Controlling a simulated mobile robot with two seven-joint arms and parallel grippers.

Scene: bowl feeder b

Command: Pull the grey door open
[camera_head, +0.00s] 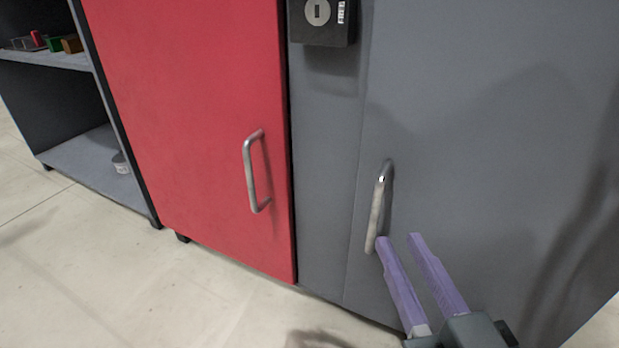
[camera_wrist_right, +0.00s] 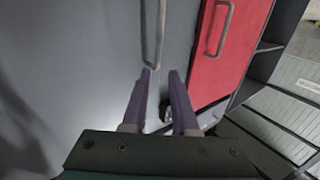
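The grey door (camera_head: 480,120) fills the right of the head view and looks shut. Its metal bar handle (camera_head: 378,205) stands upright near the door's left edge. My right gripper (camera_head: 399,238) is open, with two purple fingers, just below and right of the handle's lower end. In the right wrist view the gripper (camera_wrist_right: 159,72) also shows open and empty, its fingertips close to the lower end of the handle (camera_wrist_right: 159,30). I cannot tell whether a finger touches the handle. My left gripper is not in view.
A red door (camera_head: 190,120) with its own metal handle (camera_head: 254,172) is left of the grey door. A dark lock box (camera_head: 322,22) sits above the grey handle. An open shelf (camera_head: 75,110) with small items stands at far left. Bare floor (camera_head: 90,265) lies in front.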

